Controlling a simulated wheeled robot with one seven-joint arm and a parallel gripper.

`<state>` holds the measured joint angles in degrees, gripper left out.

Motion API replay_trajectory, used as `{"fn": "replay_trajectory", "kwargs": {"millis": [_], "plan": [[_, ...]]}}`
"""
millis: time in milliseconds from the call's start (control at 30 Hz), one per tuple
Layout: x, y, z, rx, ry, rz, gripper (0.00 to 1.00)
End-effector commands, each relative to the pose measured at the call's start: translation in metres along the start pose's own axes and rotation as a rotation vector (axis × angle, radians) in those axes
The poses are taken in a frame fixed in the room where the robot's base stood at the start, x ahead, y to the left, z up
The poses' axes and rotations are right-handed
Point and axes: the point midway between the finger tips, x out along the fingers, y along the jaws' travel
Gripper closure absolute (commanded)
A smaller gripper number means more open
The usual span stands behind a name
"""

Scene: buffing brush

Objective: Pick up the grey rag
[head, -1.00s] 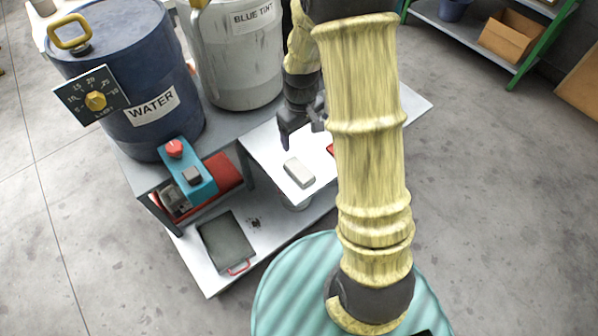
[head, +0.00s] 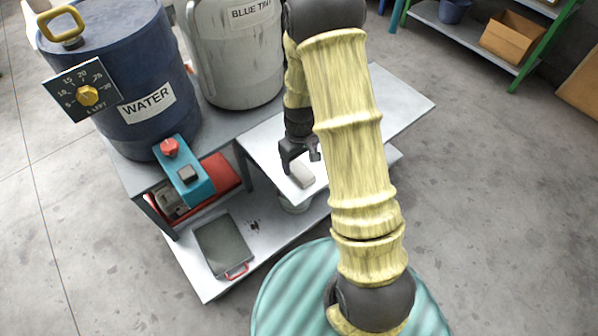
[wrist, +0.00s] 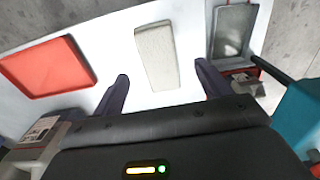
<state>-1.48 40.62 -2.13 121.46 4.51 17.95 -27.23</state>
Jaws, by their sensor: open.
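The grey rag (head: 302,174) looks like a pale, rounded rectangular pad lying flat on the white upper bench surface (head: 262,146). In the wrist view the rag (wrist: 157,52) lies ahead of and between the open fingers, a little left of centre. My gripper (head: 301,163) is open and empty, just above or at the rag's far end; I cannot tell whether a finger touches it. The gripper's two dark fingertips also show in the wrist view (wrist: 162,75), one on each side of the rag's near end, with gaps at both sides.
A grey tray with a red handle (head: 223,246) sits on the lower shelf. The blue WATER drum (head: 135,75), BLUE TINT container (head: 238,60) and teal switch box (head: 186,175) stand to the left.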

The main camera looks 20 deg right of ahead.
Motion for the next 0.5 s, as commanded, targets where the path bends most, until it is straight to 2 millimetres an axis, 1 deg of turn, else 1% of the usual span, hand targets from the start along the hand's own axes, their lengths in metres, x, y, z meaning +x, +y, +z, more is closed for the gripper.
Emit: {"fn": "replay_trajectory", "kwargs": {"millis": [167,267,400,500], "plan": [[0.002,0.001,0.0,0.002,-0.001,0.0,0.24],[0.013,0.001,-0.002,0.001,-0.002,-0.001,0.24],[0.035,0.001,-0.005,0.002,-0.004,-0.001,0.24],[0.048,0.001,-0.005,0.003,-0.002,-0.001,0.24]]}}
